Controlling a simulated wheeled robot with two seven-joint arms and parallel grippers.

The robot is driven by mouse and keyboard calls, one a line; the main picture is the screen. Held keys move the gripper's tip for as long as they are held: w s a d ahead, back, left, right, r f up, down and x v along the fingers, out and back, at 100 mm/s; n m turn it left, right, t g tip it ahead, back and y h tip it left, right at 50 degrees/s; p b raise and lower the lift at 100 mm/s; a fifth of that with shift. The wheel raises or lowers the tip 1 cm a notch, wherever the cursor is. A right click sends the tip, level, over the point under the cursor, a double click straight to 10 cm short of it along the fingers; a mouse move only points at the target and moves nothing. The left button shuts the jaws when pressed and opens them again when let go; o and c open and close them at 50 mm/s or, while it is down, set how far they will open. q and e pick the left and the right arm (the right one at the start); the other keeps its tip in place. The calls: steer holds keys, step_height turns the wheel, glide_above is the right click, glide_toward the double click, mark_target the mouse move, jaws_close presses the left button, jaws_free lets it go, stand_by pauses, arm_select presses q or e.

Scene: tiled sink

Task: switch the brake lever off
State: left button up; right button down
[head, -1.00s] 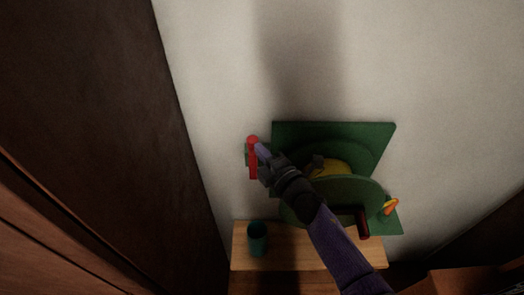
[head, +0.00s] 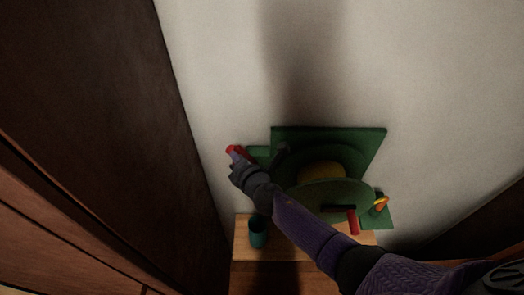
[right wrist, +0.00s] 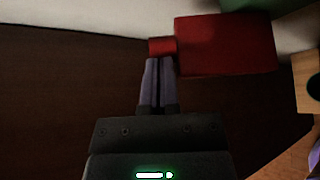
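The red brake lever (head: 237,150) is at the left end of a green winch (head: 350,140) on the wall. It sticks out to the left of the green bracket and is partly hidden by my right gripper (head: 235,157). In the right wrist view the lever shows as a large red block (right wrist: 225,45) with a smaller red piece on its left. My right fingers (right wrist: 157,62) are together with only a thin dark line between them. Their tips are at the lower edge of the small red piece; I cannot tell whether they touch it. My left gripper is not in view.
The winch has a yellow drum (head: 320,172), a red crank handle (head: 353,222) and a yellow-orange part (head: 381,203) at its right. A teal cup (head: 258,235) stands on the wooden ledge (head: 241,240) below. A dark wooden panel (head: 90,120) rises at the left.

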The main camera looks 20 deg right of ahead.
steer(key=shift+a+f, duration=0.1)
steer(key=shift+s+d+f, duration=0.2)
steer(key=shift+d, duration=0.55)
